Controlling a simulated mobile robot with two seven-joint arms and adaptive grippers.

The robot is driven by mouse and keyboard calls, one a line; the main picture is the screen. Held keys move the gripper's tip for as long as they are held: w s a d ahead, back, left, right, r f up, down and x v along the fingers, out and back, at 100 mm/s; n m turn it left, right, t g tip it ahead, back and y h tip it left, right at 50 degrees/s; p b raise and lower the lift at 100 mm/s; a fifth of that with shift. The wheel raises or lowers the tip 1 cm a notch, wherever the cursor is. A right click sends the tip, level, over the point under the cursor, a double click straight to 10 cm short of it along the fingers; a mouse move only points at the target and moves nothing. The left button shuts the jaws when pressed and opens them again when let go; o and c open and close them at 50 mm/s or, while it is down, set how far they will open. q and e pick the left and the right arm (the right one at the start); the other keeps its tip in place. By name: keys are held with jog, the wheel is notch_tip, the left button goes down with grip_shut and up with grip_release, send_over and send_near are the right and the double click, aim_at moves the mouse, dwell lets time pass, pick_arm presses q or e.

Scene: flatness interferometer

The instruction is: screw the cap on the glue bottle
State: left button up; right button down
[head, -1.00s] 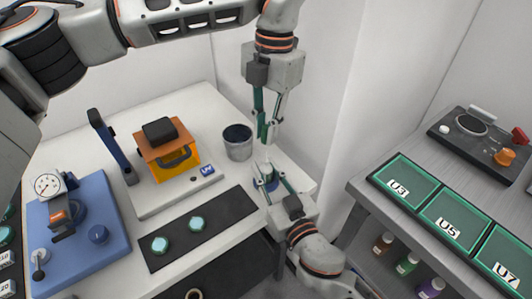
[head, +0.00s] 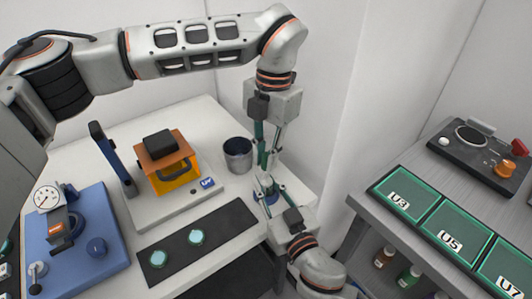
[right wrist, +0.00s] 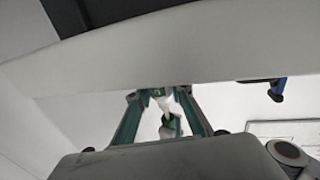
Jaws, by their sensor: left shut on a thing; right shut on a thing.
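My left gripper (head: 265,163) reaches down from above, its green fingers close together just over the bottle. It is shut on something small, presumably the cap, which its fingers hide. My right gripper (head: 268,190) comes from the front and is shut around the glue bottle (head: 267,182), which stands upright near the table's right edge. The bottle has a pale upper part and blue shows at its base. In the right wrist view, a white piece (right wrist: 165,103) shows between the right gripper's green fingers. I cannot tell whether cap and bottle touch.
A metal cup (head: 238,155) stands just behind and left of the grippers. An orange instrument (head: 168,172) sits on a pale base, with a dark mat (head: 218,228) carrying two teal discs before it. A blue gauge stand (head: 95,268) is at left. A side bench (head: 365,200) holds green trays.

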aim_at(266, 180)
pick_arm(q)
jog(key=shift+f, duration=0.65)
jog(key=shift+f, duration=0.55)
